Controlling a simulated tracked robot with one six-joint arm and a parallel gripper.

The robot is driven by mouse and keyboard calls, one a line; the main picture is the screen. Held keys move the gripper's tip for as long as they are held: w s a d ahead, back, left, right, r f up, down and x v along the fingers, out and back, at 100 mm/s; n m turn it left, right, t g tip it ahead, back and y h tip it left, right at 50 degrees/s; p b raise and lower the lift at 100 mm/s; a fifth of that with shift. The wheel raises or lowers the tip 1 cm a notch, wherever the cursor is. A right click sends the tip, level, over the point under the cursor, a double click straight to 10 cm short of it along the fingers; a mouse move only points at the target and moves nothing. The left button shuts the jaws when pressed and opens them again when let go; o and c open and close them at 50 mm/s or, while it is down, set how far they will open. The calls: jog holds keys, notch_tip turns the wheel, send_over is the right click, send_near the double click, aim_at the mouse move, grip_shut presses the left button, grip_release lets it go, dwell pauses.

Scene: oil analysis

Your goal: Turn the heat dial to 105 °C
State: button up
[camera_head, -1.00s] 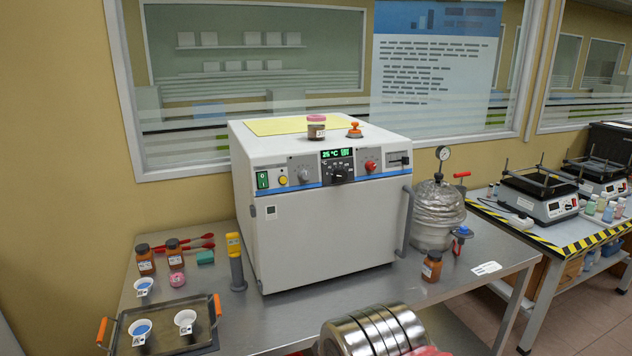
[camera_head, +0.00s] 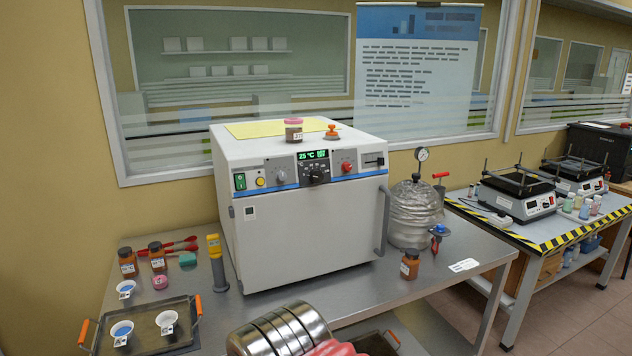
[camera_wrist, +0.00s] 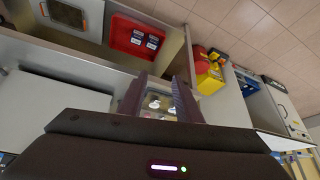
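The heat dial (camera_head: 316,174) is a black round knob on the front panel of the white oven (camera_head: 310,240), in the head view. The green display (camera_head: 313,155) just above it reads 25 °C. My gripper (camera_wrist: 160,88) shows only in the wrist view. Its two dark fingers stand apart with a gap between them, and nothing is held. Through the gap I see small round objects farther off, too small to name. The dial and the oven panel cannot be made out in the wrist view.
A grey knob (camera_head: 281,176) and a red knob (camera_head: 347,167) flank the dial. A jar (camera_head: 294,131) stands on the oven top. A tray with cups (camera_head: 150,318) is at front left; a glass vessel with a gauge (camera_head: 413,212) stands right of the oven.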

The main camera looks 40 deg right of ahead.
jog(key=shift+o, duration=0.5)
jog(key=shift+o, duration=0.9)
jog(key=shift+w+d+r, duration=0.1)
jog(key=shift+w+d, duration=0.05)
jog(key=shift+w, duration=0.1)
jog(key=shift+o, duration=0.7)
jog(key=w+d+r+n+t+h, duration=0.2)
jog(key=w+d+r+n+h, duration=0.1)
jog(key=w+d, duration=0.6)
jog(key=shift+w+d+r+n+t, duration=0.3)
jog(key=shift+d+r+n+t, duration=0.1)
jog(key=shift+d+r+n, duration=0.35)
jog(key=n+t+h, duration=0.2)
jog(key=n+t, duration=0.7)
jog(key=n, duration=1.7)
send_near(319, 177)
jog(key=v, duration=0.6)
jog(key=shift+w, duration=0.15)
jog(key=shift+w, duration=0.1)
jog(key=x, duration=1.3)
jog(key=shift+w+d, duration=0.1)
jog(key=shift+w, duration=0.2)
